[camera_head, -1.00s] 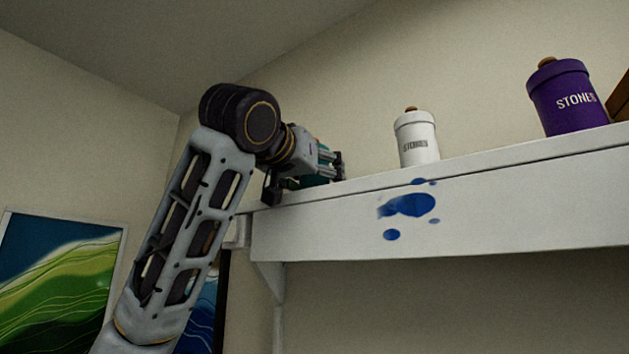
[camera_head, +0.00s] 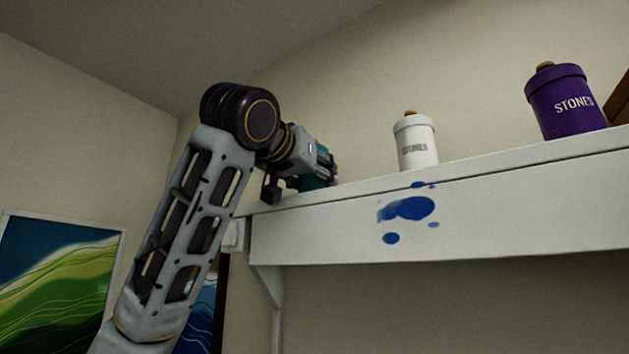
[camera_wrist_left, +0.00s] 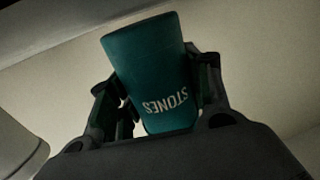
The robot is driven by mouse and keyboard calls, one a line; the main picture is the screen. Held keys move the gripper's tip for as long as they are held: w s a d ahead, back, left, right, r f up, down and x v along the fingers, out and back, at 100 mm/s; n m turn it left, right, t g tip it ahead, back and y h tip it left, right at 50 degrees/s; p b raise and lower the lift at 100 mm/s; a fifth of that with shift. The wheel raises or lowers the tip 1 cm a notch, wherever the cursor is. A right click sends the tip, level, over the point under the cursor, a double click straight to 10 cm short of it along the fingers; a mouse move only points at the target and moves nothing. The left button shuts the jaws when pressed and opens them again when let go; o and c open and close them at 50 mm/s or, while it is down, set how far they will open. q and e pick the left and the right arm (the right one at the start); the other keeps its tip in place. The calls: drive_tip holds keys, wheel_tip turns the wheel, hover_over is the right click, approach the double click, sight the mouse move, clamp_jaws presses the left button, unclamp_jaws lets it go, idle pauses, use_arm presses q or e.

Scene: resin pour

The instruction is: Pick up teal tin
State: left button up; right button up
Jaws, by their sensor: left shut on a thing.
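The teal tin (camera_wrist_left: 150,75) with "STONES" in white letters is between the fingers of my left gripper (camera_wrist_left: 160,110) in the left wrist view. In the head view, only part of the teal tin (camera_head: 313,183) shows, at the left end of the shelf; the gripper hides the rest. My left gripper (camera_head: 322,172) is shut on the tin from the left. I cannot tell whether the tin's base touches the shelf. My right gripper is not in view.
A white tin (camera_head: 416,145) and a purple tin (camera_head: 567,103) stand to the right on the white shelf (camera_head: 500,165). The shelf front has blue splashes (camera_head: 410,208). A wooden thing (camera_head: 620,100) shows at the right edge. Shelf space between teal and white tins is clear.

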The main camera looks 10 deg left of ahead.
use_arm(q)
drive_tip(key=shift+d+r, duration=0.1)
drive_tip(key=shift+r, duration=4.5)
